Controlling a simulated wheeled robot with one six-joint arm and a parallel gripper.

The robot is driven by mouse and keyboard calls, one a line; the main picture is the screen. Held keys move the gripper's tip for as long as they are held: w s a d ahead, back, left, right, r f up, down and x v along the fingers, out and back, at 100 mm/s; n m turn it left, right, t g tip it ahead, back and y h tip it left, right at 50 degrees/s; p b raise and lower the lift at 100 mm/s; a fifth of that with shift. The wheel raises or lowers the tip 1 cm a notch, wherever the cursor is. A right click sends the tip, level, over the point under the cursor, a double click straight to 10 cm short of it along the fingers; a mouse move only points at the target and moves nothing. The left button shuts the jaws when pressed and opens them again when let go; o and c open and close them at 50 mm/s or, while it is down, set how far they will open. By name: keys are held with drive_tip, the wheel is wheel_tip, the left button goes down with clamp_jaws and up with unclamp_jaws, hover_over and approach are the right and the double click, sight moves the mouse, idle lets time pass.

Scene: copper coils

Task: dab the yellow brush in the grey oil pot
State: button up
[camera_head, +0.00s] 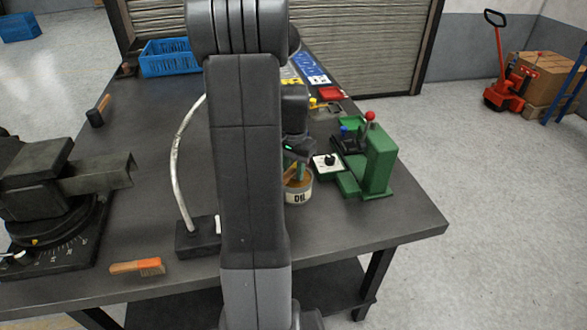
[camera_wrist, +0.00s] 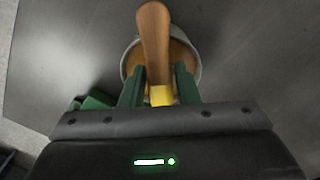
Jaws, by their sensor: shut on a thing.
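The yellow brush has a wooden handle (camera_wrist: 153,40) and a yellow band (camera_wrist: 163,96). My gripper (camera_wrist: 158,86) is shut on it, with green fingers on both sides. The oil pot (camera_head: 298,194), a grey-rimmed round tin with a pale "OIL" label, stands on the bench. In the wrist view the pot's rim (camera_wrist: 197,68) and brownish inside show behind the brush. In the head view my gripper (camera_head: 297,160) is right over the pot's mouth, and my arm covers part of it. The bristles are hidden, so I cannot tell whether they touch the oil.
A green press (camera_head: 376,160) with a red knob and a white dial box (camera_head: 327,163) stand close right of the pot. A lamp base (camera_head: 196,237), an orange-handled brush (camera_head: 137,267) and a dark vise (camera_head: 45,185) are left. A blue crate (camera_head: 170,62) is behind.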

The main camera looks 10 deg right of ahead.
sight(294, 167)
drive_tip(key=shift+f+b, duration=0.3)
drive_tip(key=shift+f, duration=0.25)
idle(1.4)
drive_tip(key=shift+r+p, duration=2.75)
drive_tip(key=shift+r, duration=0.85)
drive_tip(key=shift+s+f, duration=0.1)
drive_tip(key=shift+f, duration=0.05)
